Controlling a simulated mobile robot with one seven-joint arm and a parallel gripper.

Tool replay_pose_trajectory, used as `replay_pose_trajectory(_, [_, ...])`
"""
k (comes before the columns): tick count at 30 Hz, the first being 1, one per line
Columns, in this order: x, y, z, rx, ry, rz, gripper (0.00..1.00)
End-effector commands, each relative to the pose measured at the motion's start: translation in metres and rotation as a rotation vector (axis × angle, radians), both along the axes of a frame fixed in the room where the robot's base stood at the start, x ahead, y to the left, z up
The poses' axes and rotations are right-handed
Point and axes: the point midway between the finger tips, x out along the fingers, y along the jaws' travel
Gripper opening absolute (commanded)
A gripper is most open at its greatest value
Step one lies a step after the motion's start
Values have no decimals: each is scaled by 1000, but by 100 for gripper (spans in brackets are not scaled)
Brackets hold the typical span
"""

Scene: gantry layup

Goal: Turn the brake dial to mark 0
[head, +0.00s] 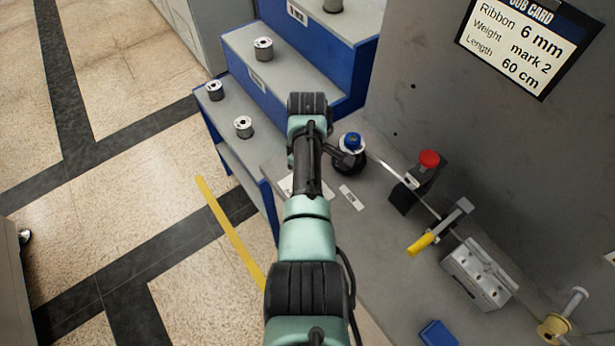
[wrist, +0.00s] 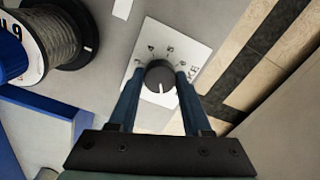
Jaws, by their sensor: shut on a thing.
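The brake dial (wrist: 158,82) is a round dark knob with a white pointer line, on a white plate (wrist: 152,32) with printed marks. The pointer line points towards the bottom of the wrist view. The marks at the top of the plate are small and blurred; those near the bottom are hidden by my gripper. My gripper (wrist: 157,76) is shut on the dial, one blue finger on each side of it. In the head view my arm covers the dial, and only part of a white plate (head: 286,184) shows beside it.
A spool with a blue knob (head: 352,141) stands close to my wrist. A red button box (head: 428,160), yellow-handled lever (head: 421,243) and metal block (head: 478,277) lie to the right. Blue-sided steps (head: 284,77) hold several spools. A job card (head: 526,43) reads 6 mm, mark 2, 60 cm.

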Motion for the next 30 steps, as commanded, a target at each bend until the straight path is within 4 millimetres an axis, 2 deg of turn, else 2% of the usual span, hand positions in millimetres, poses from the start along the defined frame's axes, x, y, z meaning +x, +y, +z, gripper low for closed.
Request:
replay_pose_trajectory(12, [3, 1, 3, 3, -9, 224, 0])
replay_pose_trajectory(30, [3, 2, 3, 4, -9, 270, 0])
